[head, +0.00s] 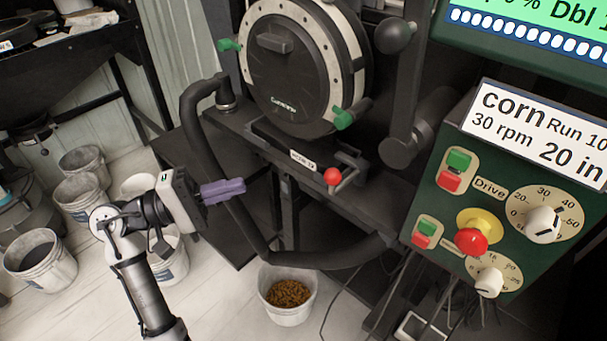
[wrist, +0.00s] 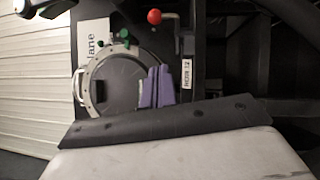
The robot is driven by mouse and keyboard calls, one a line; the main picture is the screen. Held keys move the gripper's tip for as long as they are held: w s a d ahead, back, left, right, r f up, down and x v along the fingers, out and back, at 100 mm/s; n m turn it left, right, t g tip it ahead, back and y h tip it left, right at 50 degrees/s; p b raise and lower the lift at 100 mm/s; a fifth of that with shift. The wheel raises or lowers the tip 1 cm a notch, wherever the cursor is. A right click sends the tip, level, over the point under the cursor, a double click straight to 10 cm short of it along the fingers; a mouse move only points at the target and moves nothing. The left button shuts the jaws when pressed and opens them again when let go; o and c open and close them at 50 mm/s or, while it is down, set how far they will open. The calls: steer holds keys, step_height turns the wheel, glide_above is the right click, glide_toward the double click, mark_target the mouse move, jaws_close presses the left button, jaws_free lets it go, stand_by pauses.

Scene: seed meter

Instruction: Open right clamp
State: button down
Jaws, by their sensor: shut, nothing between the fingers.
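The seed meter (head: 292,75) is a round dark housing with a pale rim. The right clamp is a green lever (head: 343,119) at its lower right rim. It also shows green near the top of the meter in the wrist view (wrist: 124,34). I cannot tell whether it is latched. Another green clamp (head: 229,45) is at the left rim. My gripper (head: 240,188) has purple fingers, shut and empty, at the lower left of the meter, apart from both clamps. In the wrist view the fingers (wrist: 157,87) overlap the meter's right side.
A thick black hose (head: 205,150) curves behind my gripper and below the meter. A red-knobbed lever (head: 332,176) stands below the right clamp. The green control panel (head: 500,210) is at right. A bucket of grain (head: 287,314) and other buckets (head: 40,262) stand on the floor.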

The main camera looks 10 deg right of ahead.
steer(key=shift+d, duration=0.1)
steer(key=s+d+r+p, duration=0.2)
steer(key=d+p, duration=0.1)
steer(key=d, duration=0.9)
steer(key=shift+s+d, duration=0.15)
steer(key=shift+d, duration=0.15)
